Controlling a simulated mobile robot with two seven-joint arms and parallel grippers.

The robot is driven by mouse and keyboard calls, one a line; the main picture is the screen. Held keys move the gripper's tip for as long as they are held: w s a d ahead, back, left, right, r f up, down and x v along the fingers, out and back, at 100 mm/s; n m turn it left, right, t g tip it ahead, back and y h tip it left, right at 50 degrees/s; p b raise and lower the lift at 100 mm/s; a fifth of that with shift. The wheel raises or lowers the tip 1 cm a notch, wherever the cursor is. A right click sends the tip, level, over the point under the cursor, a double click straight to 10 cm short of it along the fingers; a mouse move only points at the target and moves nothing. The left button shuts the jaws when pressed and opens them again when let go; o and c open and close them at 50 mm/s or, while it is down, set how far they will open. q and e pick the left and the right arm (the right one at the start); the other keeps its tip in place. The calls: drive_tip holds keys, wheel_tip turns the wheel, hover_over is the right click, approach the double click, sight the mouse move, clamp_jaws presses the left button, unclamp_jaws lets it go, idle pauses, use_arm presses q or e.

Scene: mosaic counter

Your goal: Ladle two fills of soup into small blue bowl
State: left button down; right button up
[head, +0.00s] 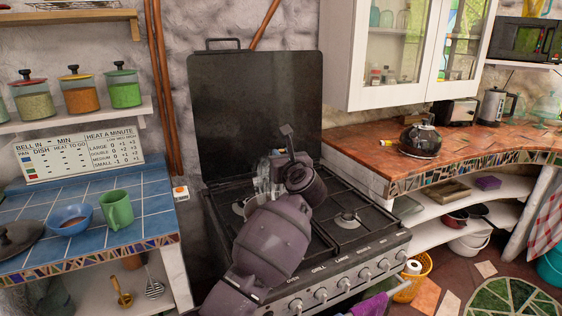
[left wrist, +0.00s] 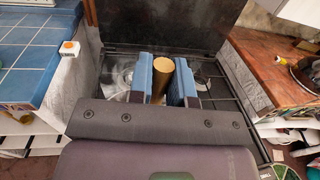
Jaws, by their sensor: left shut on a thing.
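The small blue bowl (head: 63,213) stands on the blue-tiled counter at left, with something brown inside. My left gripper (head: 284,156) is over the stove's rear left part, far to the right of the bowl. In the left wrist view the left gripper (left wrist: 168,82) is shut on a brass-coloured round handle (left wrist: 162,78), between its blue pads. I take this for the ladle's handle; its far end is hidden. A clear glass-like vessel (head: 262,181) stands beside the gripper, partly covered by it; its contents cannot be made out. My right gripper is not in view.
A green mug (head: 117,208) stands right beside the bowl, and a dark lid (head: 18,239) lies at its left. The stove's raised black cover (head: 255,105) stands behind the gripper. A kettle (head: 420,141) is on the right counter. The stove's right burner (head: 347,220) is clear.

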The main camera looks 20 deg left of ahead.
use_arm(q)
drive_tip(key=shift+r+p, duration=0.85)
drive_tip(key=shift+r, duration=1.05)
drive_tip(key=shift+r+p, duration=0.65)
drive_tip(key=shift+r, duration=0.85)
drive_tip(key=shift+p, duration=0.3)
